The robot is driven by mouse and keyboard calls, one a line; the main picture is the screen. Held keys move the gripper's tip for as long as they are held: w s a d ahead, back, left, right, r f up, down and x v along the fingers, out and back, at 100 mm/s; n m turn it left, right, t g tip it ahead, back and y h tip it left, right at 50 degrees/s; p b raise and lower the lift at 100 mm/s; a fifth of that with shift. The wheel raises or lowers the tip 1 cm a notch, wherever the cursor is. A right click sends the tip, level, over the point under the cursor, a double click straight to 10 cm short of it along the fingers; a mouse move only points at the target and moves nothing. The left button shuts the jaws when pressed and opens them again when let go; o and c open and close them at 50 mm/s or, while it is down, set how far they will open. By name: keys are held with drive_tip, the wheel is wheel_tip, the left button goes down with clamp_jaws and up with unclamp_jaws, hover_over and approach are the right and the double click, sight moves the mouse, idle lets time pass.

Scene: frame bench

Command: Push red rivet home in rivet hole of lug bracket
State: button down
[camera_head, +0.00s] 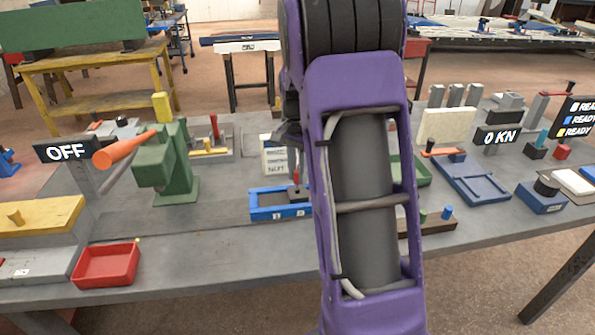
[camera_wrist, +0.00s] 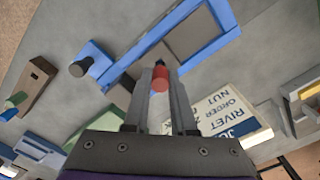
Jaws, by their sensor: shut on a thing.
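In the wrist view my gripper (camera_wrist: 160,85) is shut on a red rivet (camera_wrist: 160,76), held between the fingertips with a dark end pointing away from the hand. In the head view my gripper (camera_head: 296,184) is partly behind my own arm, low over a blue fixture (camera_head: 268,214) marked 1 and 2. The wrist view shows the fixture's blue rim (camera_wrist: 152,48) around grey surfaces just beyond the rivet. I cannot clearly make out the lug bracket or its rivet hole, nor whether the rivet touches anything.
A white job card (camera_head: 272,160) stands behind the fixture. A green press (camera_head: 175,170) with an orange handle is to the left, and a red tray (camera_head: 106,264) is at the front left. A brown peg block (camera_head: 440,222) is to the right. Bare bench lies between press and fixture.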

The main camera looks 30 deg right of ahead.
drive_tip(key=shift+f+b, duration=0.85)
drive_tip(key=shift+f, duration=0.8)
drive_tip(key=c, duration=0.7)
unclamp_jaws()
drive_tip(key=shift+r, duration=0.1)
drive_tip(key=shift+o, duration=0.2)
wheel_tip(320, 180, up, 17)
drive_tip(key=p, duration=0.2)
drive_tip(key=shift+r, duration=0.2)
